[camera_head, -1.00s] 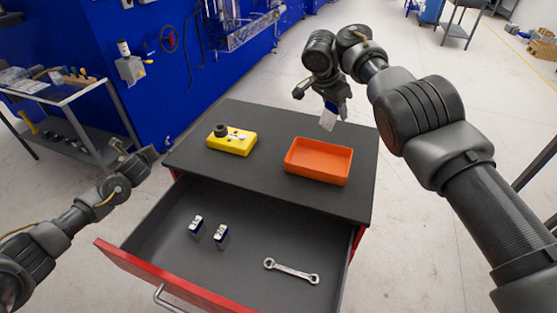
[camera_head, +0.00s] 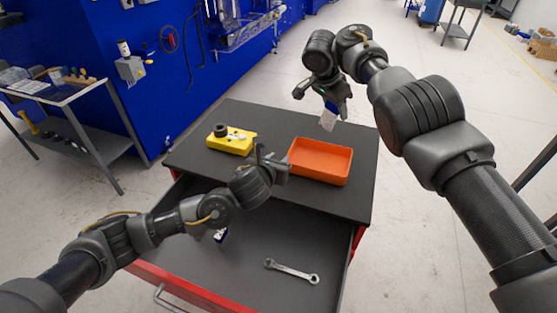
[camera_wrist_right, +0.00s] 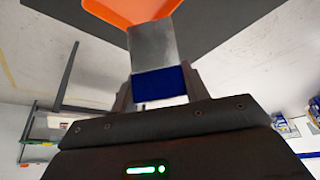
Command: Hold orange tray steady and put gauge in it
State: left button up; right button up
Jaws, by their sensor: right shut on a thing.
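The orange tray (camera_head: 320,160) lies on the dark cabinet top and looks empty; part of it also shows in the right wrist view (camera_wrist_right: 125,10). My right gripper (camera_head: 332,108) is shut on the gauge (camera_head: 327,121), a blue block with a silvery plate, and holds it above the back edge of the tray. The gauge also shows between the fingers in the right wrist view (camera_wrist_right: 155,60). My left gripper (camera_head: 275,165) is at the left side of the tray, close to its wall. I cannot tell whether it touches the tray or how far its fingers are apart.
A yellow device (camera_head: 231,140) with a black knob stands on the cabinet top (camera_head: 210,165) at the left. The open drawer (camera_head: 270,245) below holds a wrench (camera_head: 291,271) and a small blue and silver block (camera_head: 220,235), partly hidden by my left arm.

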pick_arm(q)
jog(key=shift+s+d, duration=0.1)
jog(key=shift+d, duration=0.05)
jog(key=x, duration=1.2)
jog(key=shift+r, duration=0.15)
grip_shut()
